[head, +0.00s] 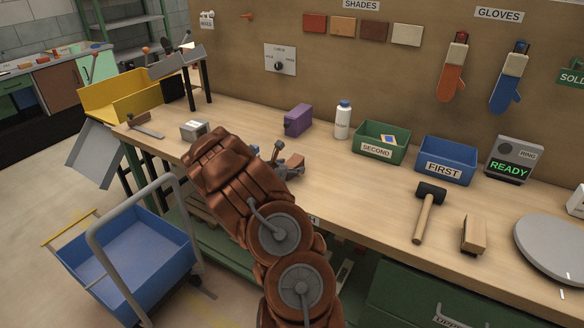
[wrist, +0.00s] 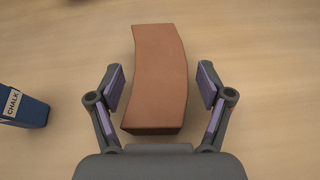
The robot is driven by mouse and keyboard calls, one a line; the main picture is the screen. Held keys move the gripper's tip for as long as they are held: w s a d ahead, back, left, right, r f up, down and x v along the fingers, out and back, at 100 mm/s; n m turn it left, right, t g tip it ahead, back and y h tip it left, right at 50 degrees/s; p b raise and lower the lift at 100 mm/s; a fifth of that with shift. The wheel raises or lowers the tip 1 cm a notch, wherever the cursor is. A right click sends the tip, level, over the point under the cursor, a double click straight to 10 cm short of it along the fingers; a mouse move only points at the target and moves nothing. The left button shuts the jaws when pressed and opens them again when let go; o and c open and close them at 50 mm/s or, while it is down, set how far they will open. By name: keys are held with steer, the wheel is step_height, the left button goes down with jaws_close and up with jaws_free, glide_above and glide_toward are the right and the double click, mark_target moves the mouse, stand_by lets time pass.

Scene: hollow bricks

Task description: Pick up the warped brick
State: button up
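The warped brick (wrist: 157,75) is a reddish-brown block with bowed long sides. In the wrist view it lies on the wooden bench top, lengthwise between the fingers of my gripper (wrist: 160,88). The fingers are open, one on each side of the brick, with a gap on both sides. In the head view my gripper (head: 272,160) is low over the bench, partly hidden by my arm. Part of the brick (head: 294,165) shows just to its right.
A blue box marked CHALK (wrist: 24,110) stands left of the brick. A purple box (head: 298,121), white bottle (head: 343,120), green SECOND bin (head: 379,154) and blue FIRST bin (head: 444,172) stand behind. A mallet (head: 426,215) lies right. Bench between is clear.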

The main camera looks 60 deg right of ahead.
jaws_close()
stand_by(0.4)
